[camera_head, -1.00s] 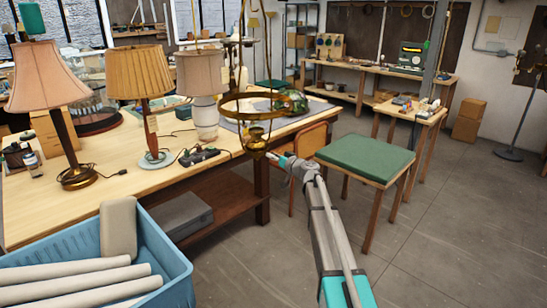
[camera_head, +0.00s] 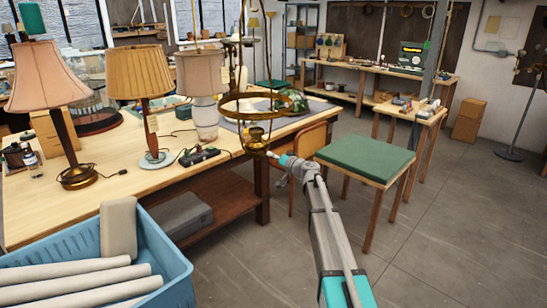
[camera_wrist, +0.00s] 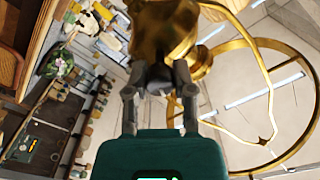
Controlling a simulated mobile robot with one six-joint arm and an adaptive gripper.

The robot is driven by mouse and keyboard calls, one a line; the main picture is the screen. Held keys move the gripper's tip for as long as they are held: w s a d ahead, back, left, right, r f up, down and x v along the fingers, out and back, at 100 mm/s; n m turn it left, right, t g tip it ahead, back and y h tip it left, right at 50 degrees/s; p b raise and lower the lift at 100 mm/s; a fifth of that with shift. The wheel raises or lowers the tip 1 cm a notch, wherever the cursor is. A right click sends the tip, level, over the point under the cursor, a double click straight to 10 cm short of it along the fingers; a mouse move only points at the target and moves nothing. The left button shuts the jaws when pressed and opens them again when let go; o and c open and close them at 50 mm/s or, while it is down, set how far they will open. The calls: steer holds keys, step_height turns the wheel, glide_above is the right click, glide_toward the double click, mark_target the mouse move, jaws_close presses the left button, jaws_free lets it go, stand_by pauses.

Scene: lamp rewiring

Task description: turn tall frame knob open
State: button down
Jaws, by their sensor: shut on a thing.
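The tall frame (camera_head: 244,110) is a brass stand with rings and upright rods at the right end of the long workbench. Its brass burner body (camera_head: 256,137) sits low inside the rings. My gripper (camera_head: 272,155) reaches it from the right, fingertips at the burner's side. In the wrist view the gripper (camera_wrist: 158,82) is shut on a small dark grey knob (camera_wrist: 158,72) below the brass body (camera_wrist: 165,32). The fingers partly cover the knob, and I cannot tell how far it is turned. A brass ring (camera_wrist: 268,85) curves past on the right.
Shaded lamps (camera_head: 142,75) stand on the workbench (camera_head: 115,190) left of the frame. A stool with a green cushion (camera_head: 366,158) is right of my arm. A blue bin (camera_head: 172,255) with white rolls is at lower left.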

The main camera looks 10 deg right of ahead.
steer(key=m, duration=1.3)
steer(key=shift+m, duration=0.3)
stand_by(0.3)
steer(key=shift+c, duration=2.2)
jaws_free()
steer(key=v, duration=1.2)
steer(key=shift+a, duration=0.1)
